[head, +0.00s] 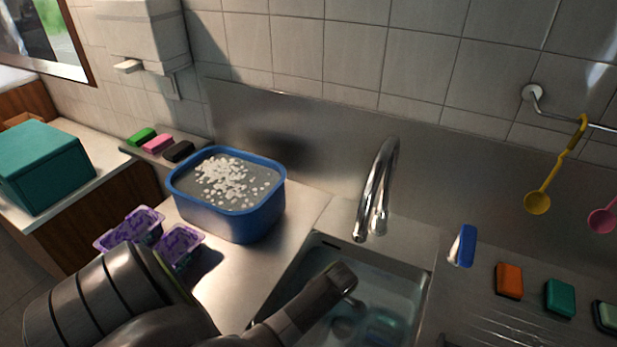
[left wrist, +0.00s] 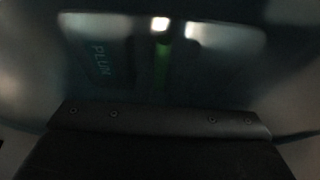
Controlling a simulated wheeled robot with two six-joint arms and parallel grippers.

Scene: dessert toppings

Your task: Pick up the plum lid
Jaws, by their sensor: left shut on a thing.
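The plum lid (left wrist: 98,62) fills much of the dark left wrist view as a pale, see-through sheet with the lettering "PLUM" at its left. My left gripper (left wrist: 160,112) is shut on the lid; its fingertips are hard to make out in the dark. In the head view my left arm comes in from the lower left and reaches over the sink (head: 420,290). The lid cannot be made out there. My right gripper is not in view.
Purple-patterned tubs (head: 180,245) stand on the counter left of the sink, beside a blue basin (head: 240,222) of grey water with white bits. A chrome tap (head: 377,185) rises behind the sink. Coloured sponges (head: 509,281) lie on the right drainer. A teal box (head: 42,165) stands far left.

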